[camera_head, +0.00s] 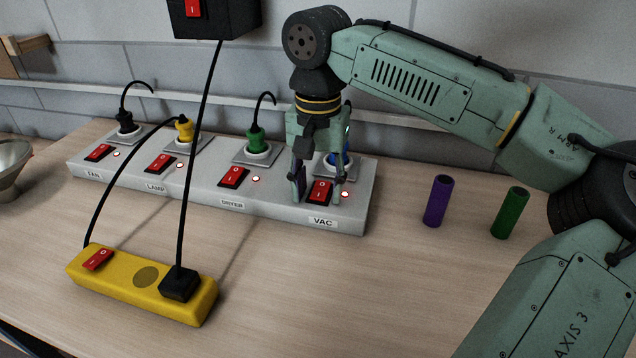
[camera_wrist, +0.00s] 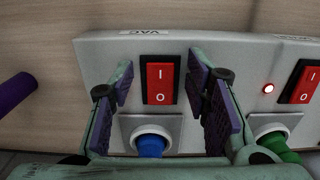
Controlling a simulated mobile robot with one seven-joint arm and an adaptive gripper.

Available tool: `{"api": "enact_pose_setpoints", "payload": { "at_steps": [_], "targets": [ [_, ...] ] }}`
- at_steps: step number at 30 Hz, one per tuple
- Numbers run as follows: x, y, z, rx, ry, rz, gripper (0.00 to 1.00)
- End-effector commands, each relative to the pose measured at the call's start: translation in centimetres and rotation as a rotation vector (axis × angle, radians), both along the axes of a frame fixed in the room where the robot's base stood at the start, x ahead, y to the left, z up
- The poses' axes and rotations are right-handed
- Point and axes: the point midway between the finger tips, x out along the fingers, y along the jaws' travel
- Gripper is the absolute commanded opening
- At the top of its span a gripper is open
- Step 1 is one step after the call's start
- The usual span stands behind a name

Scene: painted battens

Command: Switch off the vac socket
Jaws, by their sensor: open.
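The vac socket is the right end of a grey strip (camera_head: 280,212), with a VAC label (camera_head: 321,222), a red rocker switch (camera_head: 320,191) and a blue plug (camera_head: 341,160). A small red light (camera_head: 345,195) glows beside the switch. In the wrist view the vac switch (camera_wrist: 160,83), marked I and O, lies between my fingers, with the blue plug (camera_wrist: 151,144) below it. My gripper (camera_head: 319,194) is open and points down over the switch, one finger on each side. I cannot tell whether the fingertips touch the strip.
The dryer switch (camera_head: 234,177), lamp switch (camera_head: 160,163) and fan switch (camera_head: 99,152) are to the left. A yellow power strip (camera_head: 140,290) lies in front. A purple cylinder (camera_head: 438,201) and green cylinder (camera_head: 509,213) stand at right. A metal bowl (camera_head: 10,168) is far left.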

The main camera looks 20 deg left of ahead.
Motion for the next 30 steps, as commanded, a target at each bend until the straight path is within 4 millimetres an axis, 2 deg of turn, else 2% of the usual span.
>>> {"api": "enact_pose_setpoints", "payload": {
  "at_steps": [2,20,26,30],
  "targets": [
    [0.00,0.00,0.01,0.000,0.000,0.000,0.40],
    [0.00,0.00,0.05,-0.001,0.000,0.000,0.00],
    [0.07,0.02,0.36,0.001,0.014,0.000,0.00],
    [0.31,0.09,0.98,0.006,0.085,-0.001,0.00]
  ]
}}
